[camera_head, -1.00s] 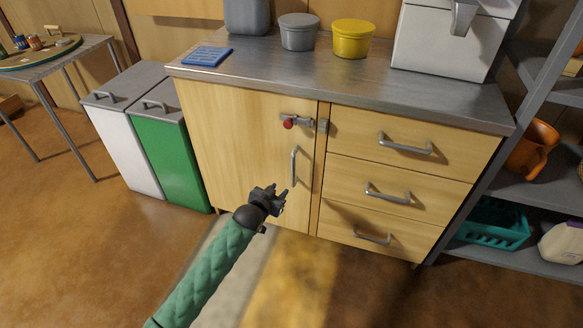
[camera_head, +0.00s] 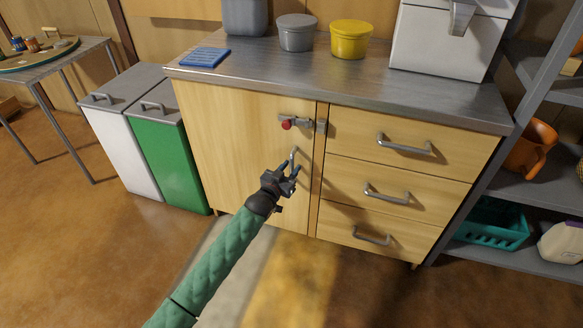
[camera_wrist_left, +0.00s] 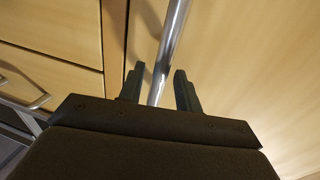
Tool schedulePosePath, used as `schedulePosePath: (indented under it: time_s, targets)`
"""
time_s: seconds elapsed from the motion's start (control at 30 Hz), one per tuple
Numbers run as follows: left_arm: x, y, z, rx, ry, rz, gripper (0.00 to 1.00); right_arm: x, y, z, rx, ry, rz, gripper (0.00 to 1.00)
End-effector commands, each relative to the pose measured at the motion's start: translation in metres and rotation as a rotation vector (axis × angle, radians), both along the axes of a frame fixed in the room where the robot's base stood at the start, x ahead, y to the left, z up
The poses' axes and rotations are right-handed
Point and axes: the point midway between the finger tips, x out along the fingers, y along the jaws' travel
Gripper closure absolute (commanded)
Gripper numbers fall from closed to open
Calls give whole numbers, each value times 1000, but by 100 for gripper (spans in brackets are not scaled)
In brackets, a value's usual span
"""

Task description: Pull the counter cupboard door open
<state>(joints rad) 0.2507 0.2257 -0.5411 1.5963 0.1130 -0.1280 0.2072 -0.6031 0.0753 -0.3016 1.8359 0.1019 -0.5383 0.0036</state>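The counter cupboard door (camera_head: 235,145) is pale wood and stands shut at the left of the counter unit. Its upright metal bar handle (camera_head: 293,156) is near its right edge. A latch with a red knob (camera_head: 286,124) sits above the handle, near the gap to the drawers; I cannot tell whether it is engaged. My left gripper (camera_head: 289,174) is at the handle's lower part. In the left wrist view the handle bar (camera_wrist_left: 172,40) runs between my two open fingers (camera_wrist_left: 159,70), with gaps beside it. My right gripper is out of view.
Drawers with bar handles (camera_head: 386,194) are right of the door. Green (camera_head: 172,155) and white (camera_head: 130,150) bins stand to the left, and an open shelf (camera_head: 520,190) to the right. Tubs (camera_head: 350,42) and a blue pad (camera_head: 205,57) rest on the counter. The floor in front shows clear.

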Motion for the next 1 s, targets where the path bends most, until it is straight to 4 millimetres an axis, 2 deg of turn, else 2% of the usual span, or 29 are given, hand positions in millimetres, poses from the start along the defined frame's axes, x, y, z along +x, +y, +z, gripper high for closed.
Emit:
schedulePosePath:
  time_s: [0.13,0.43,0.47,0.63,1.0]
  targets:
    - [9,-5,0,0,0,0,66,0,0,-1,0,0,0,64]
    - [11,-7,0,0,0,0,66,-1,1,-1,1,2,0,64]
    - [11,-7,0,0,0,0,68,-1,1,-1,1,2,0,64]
    - [11,-6,0,0,0,0,100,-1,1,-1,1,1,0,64]
    - [6,-3,1,2,0,-8,100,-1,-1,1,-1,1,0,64]
